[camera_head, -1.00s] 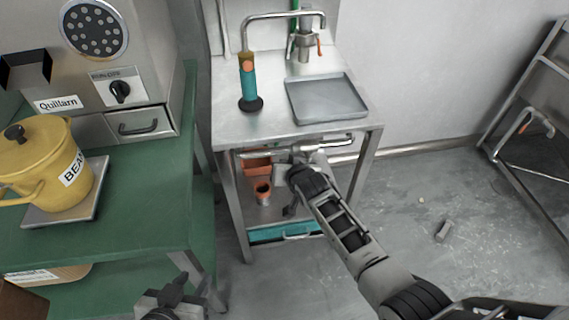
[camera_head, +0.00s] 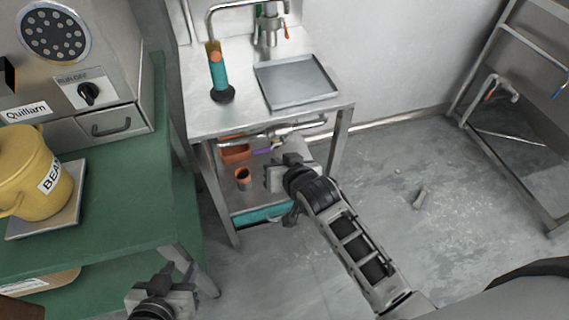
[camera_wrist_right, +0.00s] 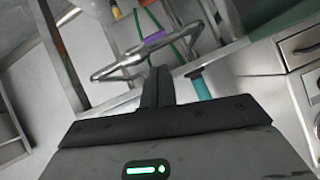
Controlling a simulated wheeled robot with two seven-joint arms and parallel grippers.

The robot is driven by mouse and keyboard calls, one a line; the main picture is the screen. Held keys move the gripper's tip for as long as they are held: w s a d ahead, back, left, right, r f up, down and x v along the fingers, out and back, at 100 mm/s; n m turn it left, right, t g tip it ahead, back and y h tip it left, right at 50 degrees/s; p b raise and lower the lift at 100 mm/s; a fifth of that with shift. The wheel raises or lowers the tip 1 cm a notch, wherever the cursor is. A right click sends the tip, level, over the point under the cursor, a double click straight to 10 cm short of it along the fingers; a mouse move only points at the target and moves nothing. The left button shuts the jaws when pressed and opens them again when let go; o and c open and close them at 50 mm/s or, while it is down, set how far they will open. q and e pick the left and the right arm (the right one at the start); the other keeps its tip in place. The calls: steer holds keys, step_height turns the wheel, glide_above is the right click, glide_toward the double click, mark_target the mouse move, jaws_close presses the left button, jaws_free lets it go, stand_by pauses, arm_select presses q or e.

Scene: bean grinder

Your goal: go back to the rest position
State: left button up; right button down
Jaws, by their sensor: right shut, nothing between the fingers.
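My right gripper (camera_head: 276,178) is in front of the steel table, below its front bar (camera_head: 275,137). In the right wrist view its two dark fingers (camera_wrist_right: 158,88) lie together with nothing between them. My left gripper (camera_head: 160,282) is at the bottom left of the head view, beside the green table's leg. It points away from the camera. I cannot make out a gap between its fingers, and no object shows in it.
The steel table carries a grey tray (camera_head: 297,82) and a turquoise-handled tool (camera_head: 218,75). Orange containers (camera_head: 234,152) sit beneath. The green table (camera_head: 110,170) at left holds the grinder (camera_head: 105,50) and yellow bean pot (camera_head: 28,175). A rack (camera_head: 500,85) stands right. Floor between is mostly clear.

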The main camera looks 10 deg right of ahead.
steer(key=shift+v, duration=1.75)
steer(key=s+d+f+n, duration=0.1)
steer(key=s+d+f, duration=0.1)
steer(key=s, duration=0.5)
steer(key=s+d+f+n+g, duration=0.1)
steer(key=s+d+f+n, duration=0.1)
steer(key=s, duration=0.6)
steer(key=shift+s+d+f, duration=0.25)
steer(key=shift+d+f, duration=0.15)
steer(key=shift+f, duration=0.45)
